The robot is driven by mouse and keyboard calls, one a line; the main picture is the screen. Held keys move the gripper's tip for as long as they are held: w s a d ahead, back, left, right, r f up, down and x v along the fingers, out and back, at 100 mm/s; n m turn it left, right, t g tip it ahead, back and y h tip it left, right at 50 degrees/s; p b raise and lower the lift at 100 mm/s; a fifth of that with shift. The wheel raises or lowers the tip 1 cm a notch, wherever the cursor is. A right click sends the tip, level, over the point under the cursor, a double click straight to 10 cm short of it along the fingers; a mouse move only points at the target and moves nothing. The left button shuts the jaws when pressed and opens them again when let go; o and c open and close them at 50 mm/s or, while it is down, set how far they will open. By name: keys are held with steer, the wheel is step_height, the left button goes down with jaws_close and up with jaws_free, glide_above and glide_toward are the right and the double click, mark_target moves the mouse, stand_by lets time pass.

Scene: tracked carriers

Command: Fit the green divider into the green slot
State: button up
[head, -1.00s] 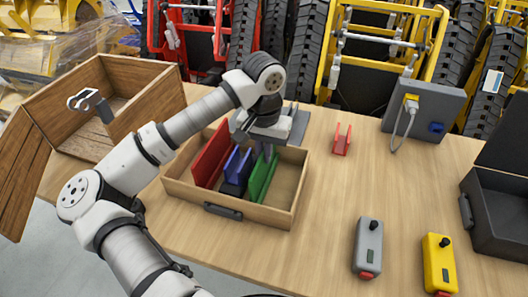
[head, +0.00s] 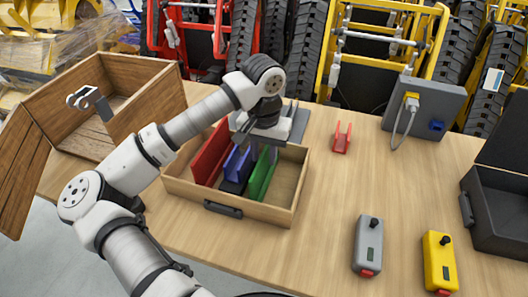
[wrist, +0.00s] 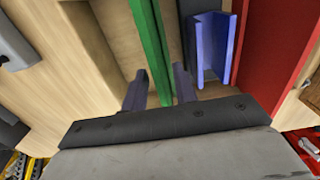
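A green piece (head: 262,178) stands upright and runs lengthwise in the wooden drawer tray (head: 284,217). It shows as two long green strips in the wrist view (wrist: 147,40). I cannot tell clearly where divider and slot part from each other. My gripper (head: 263,152) is over the far end of this green piece. In the wrist view its two dark fingers (wrist: 160,90) are apart, one on each side of the green end, with visible gaps. The fingertips' depth is hard to judge.
A blue channel (head: 236,166) and a tall red panel (head: 210,156) stand left of the green piece. A small red channel (head: 342,138), a grey box (head: 368,245) and a yellow box (head: 439,262) lie on the table. The tray's right side is free.

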step_height(320, 180, up, 12)
steer(key=b, duration=0.1)
steer(key=shift+r+b, duration=0.15)
steer(key=shift+b, duration=0.25)
steer(key=shift+s, duration=0.1)
